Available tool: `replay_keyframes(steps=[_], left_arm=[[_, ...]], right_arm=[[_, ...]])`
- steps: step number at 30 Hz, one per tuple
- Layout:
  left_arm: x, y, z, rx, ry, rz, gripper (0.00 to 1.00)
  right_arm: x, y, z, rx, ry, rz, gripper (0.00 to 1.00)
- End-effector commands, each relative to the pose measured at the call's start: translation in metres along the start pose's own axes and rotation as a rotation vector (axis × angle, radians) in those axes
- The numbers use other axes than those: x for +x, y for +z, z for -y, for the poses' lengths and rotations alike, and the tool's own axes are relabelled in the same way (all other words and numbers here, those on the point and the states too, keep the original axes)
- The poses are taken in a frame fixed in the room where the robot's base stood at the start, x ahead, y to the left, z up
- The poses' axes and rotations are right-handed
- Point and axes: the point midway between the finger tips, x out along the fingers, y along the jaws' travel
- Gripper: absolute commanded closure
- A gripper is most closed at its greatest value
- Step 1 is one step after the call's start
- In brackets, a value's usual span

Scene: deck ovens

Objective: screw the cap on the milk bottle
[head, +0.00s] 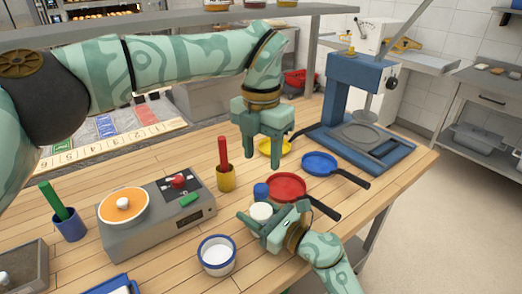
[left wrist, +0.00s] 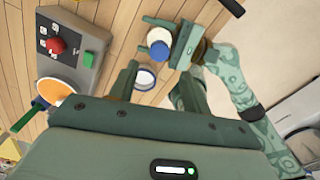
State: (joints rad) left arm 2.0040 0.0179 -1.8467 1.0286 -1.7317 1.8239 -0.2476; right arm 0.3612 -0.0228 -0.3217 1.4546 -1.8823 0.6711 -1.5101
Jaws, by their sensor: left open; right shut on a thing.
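The milk bottle (head: 261,211) stands at the middle of the wooden counter, white and partly hidden by my right gripper (head: 262,226). My right gripper is shut on it; the bottle also shows in the left wrist view (left wrist: 158,35). The blue cap (head: 261,190) shows just above the bottle's white part, overlapping it in the left wrist view (left wrist: 160,51). I cannot tell how it is seated. My left gripper (head: 262,162) is open and empty, pointing down above and behind the cap, apart from it.
A red pan (head: 287,186) lies close behind the bottle, with blue (head: 320,161) and yellow pans beyond. A white bowl with a blue rim (head: 217,262) stands in front left. A blue press (head: 350,100) stands at the back right.

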Motion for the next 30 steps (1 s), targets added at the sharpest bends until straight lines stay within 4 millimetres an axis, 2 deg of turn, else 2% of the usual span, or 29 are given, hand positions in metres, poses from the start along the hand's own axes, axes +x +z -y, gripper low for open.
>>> replay_keyframes(steps=[3,9,22,26,30], left_arm=[[0.0,-0.001,-0.001,-0.242,0.003,-0.006,0.52],[0.0,-0.002,-0.001,-0.45,0.004,-0.009,0.52],[0.003,-0.002,-0.001,-0.473,0.004,-0.01,0.52],[0.016,-0.002,-0.001,-0.472,0.004,-0.01,0.52],[0.039,-0.003,-0.001,-0.472,0.003,-0.012,0.52]], right_arm=[[0.0,0.0,0.0,0.0,-0.001,0.0,1.0],[0.0,0.0,0.0,0.0,-0.001,0.0,1.0],[0.0,0.0,0.0,0.0,-0.001,0.0,1.0],[0.0,0.0,0.0,0.0,0.0,0.0,1.0],[0.0,0.0,0.0,0.0,0.0,0.0,1.0]])
